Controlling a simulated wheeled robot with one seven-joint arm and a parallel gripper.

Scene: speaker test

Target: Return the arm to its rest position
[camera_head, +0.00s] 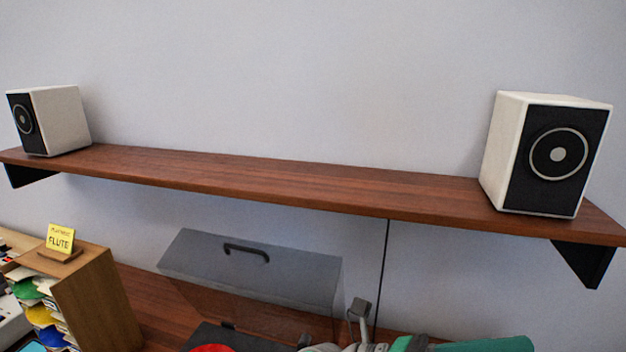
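A turntable with a raised grey see-through lid (255,262) and black handle stands at the bottom centre, below the shelf. Only the back of its dark deck shows, with part of a red disc (212,348) at the picture's lower edge. The picture cuts off the rest. Just right of the lid a grey jointed part (360,308) rises from the lower edge. I cannot tell whether it belongs to my gripper or to something on the table. No fingertips can be made out clearly, and no tonearm shows clearly.
A brown wall shelf (300,178) carries a white-and-black speaker (62,120) at left and another (545,155) at right. A wooden rack (100,300) with a yellow "FLUTE" card (60,240) stands lower left. A green thing (480,344) shows at the lower edge.

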